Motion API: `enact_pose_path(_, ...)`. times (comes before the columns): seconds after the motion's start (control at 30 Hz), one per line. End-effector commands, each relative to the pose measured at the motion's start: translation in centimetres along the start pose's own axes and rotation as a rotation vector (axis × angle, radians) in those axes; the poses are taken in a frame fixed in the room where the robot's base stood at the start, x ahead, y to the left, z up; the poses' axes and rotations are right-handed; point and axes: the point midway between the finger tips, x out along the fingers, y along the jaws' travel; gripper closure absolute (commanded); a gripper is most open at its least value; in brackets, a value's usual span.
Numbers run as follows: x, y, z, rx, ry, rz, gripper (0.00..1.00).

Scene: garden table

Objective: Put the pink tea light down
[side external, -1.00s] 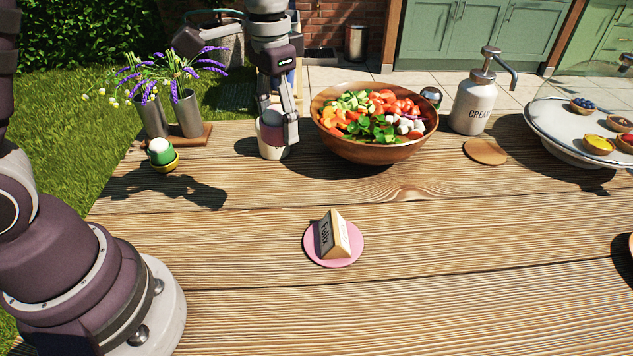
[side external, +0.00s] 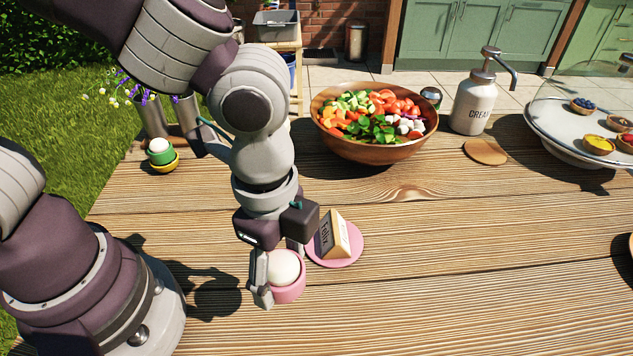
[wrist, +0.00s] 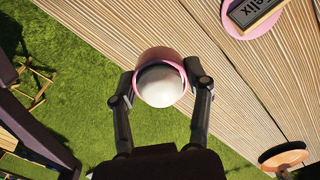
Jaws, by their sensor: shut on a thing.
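The pink tea light (side external: 289,293), a pink cup with a rounded white top, is between the fingers of my gripper (side external: 275,285). My gripper is shut on its sides and points down at the front middle of the table in the side view. In the wrist view the pink rim and white top of the tea light (wrist: 162,84) show between both fingertips (wrist: 163,88). I cannot tell whether its base touches the table. A flat pink round coaster (side external: 347,256) lies just behind and right of it, bearing a wooden name card (side external: 336,235) that reads "Felix".
A salad bowl (side external: 375,152), a pump bottle (side external: 473,105) and a domed stand (side external: 555,133) are at the back. The wooden table (side external: 450,300) is clear at front right.

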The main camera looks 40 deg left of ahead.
Motion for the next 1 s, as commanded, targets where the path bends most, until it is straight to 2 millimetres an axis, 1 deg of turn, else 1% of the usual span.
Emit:
enact_pose_path(0.03, 0.3, 1.0, 0.0, 0.064, -0.001, 0.000, 0.85)
enact_pose_path(0.13, 0.6, 1.9, 0.0, 0.133, -0.001, 0.000, 0.85)
enact_pose_path(0.37, 0.6, 2.0, 0.0, 0.141, 0.000, -0.001, 0.85)
enact_pose_path(0.43, 0.9, 2.0, 0.0, 0.140, -0.002, 0.000, 0.85)
enact_pose_path(0.47, 1.4, 2.0, 0.0, 0.140, -0.004, 0.002, 0.85)
enact_pose_path(0.6, 4.6, 2.1, 0.1, 0.139, -0.008, 0.004, 0.85)
enact_pose_path(0.73, 6.6, 2.0, 0.1, 0.138, -0.006, 0.002, 0.85)
enact_pose_path(0.83, 8.6, 2.0, 0.1, 0.138, -0.008, 0.002, 0.85)
enact_pose_path(0.9, 9.6, 2.0, 0.1, 0.138, -0.005, 0.001, 0.85)
enact_pose_path(1.0, 10.3, 2.0, 0.0, 0.137, -0.002, 0.000, 0.85)
